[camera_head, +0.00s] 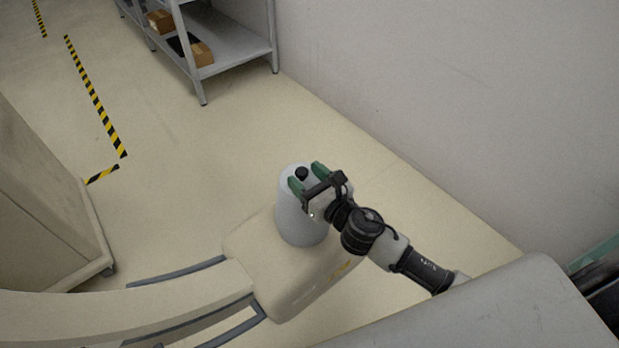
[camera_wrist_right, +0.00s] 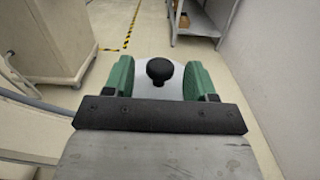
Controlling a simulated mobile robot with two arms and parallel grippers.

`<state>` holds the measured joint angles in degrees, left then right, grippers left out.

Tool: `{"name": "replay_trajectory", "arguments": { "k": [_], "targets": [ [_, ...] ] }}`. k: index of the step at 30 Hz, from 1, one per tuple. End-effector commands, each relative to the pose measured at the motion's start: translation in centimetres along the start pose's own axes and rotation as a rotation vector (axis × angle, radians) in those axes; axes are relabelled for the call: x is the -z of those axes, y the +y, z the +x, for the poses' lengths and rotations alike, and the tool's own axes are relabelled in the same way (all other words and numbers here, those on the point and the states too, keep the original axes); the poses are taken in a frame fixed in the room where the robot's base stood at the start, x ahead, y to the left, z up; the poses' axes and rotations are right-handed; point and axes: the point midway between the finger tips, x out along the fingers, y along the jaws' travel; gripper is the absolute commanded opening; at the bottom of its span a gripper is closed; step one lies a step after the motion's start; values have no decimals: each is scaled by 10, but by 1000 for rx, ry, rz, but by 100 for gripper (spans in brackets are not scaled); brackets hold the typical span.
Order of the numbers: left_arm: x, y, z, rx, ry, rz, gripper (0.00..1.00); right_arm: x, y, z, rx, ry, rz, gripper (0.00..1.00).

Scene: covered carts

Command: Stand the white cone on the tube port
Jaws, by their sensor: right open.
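The white cone (camera_head: 298,222) stands upright, with a black knob (camera_head: 301,173) on its top. It is on the beige rounded end piece (camera_head: 250,240) in the middle of the head view. I cannot make out a tube port; whatever is under the cone is hidden. My right gripper (camera_head: 308,178) is open at the cone's top, its green fingers on either side of the knob. In the right wrist view the knob (camera_wrist_right: 159,71) sits between the fingers with a gap on each side. My left gripper is not in view.
A beige covered cart (camera_head: 45,205) stands at the left. A grey shelf (camera_head: 235,55) with brown boxes is at the back. A wall (camera_head: 430,90) runs along the right. A grey surface (camera_head: 500,310) fills the lower right. The floor beyond the cone is clear.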

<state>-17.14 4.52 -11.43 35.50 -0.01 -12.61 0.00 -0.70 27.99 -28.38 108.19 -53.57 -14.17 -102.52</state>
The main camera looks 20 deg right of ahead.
Motion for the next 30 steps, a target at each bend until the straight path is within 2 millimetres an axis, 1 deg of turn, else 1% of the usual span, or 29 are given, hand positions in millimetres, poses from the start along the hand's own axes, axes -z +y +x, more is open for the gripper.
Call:
{"name": "replay_trajectory", "arguments": {
  "k": [2, 5, 8, 15, 18, 24, 30],
  "targets": [
    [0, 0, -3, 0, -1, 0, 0, -4, 0, 0, 0, 0, 0, 56],
    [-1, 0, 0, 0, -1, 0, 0, -1, 0, -9, 0, 1, -1, 56],
    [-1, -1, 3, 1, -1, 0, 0, 0, 0, -27, 0, 3, 0, 56],
    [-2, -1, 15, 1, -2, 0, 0, 2, 0, -77, 0, 3, 1, 56],
    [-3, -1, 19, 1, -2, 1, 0, 0, 0, -94, -1, 3, 0, 56],
    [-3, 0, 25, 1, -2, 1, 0, -1, 0, -114, 0, 1, 1, 56],
    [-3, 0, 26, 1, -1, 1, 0, -2, 0, -120, 0, 0, -1, 56]
  ]
}}
